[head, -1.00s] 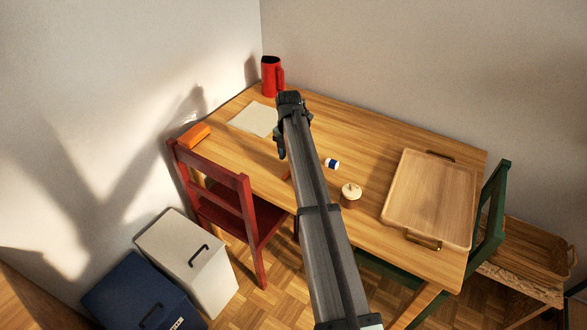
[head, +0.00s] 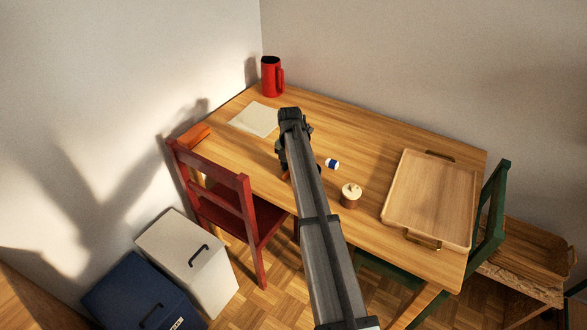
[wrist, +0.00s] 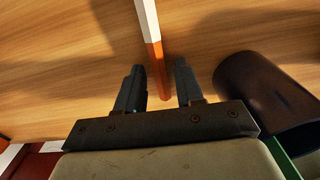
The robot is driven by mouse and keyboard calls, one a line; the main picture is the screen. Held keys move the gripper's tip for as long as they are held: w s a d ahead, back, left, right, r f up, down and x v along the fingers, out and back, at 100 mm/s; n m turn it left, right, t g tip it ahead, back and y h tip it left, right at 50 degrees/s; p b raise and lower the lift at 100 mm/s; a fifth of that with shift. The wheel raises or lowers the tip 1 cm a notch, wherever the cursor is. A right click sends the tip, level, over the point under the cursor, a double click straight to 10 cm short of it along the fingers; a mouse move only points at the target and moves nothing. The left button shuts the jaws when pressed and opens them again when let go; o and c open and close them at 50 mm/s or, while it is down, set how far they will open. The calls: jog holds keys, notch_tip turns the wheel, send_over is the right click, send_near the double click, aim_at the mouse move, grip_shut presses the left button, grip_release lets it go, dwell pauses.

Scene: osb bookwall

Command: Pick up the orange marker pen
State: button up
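The orange marker pen (wrist: 158,70) shows in the wrist view, with an orange lower part and a white upper part running up out of the picture. My gripper (wrist: 159,77) is open, with one finger on each side of the pen. A gap shows between the pen and each finger. In the head view my gripper (head: 290,115) is over the table, and my arm hides much of the area around the pen. A small orange bit beside the arm may be part of it.
A dark brown cylinder (wrist: 262,98) stands close to the right finger. On the wooden table (head: 390,135) are a red jug (head: 271,78), a paper sheet (head: 254,119), a blue-and-white item (head: 332,164), a lidded jar (head: 350,199) and a tray (head: 430,195). A red chair (head: 220,195) stands in front.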

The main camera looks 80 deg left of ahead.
grip_shut()
dwell(0.6)
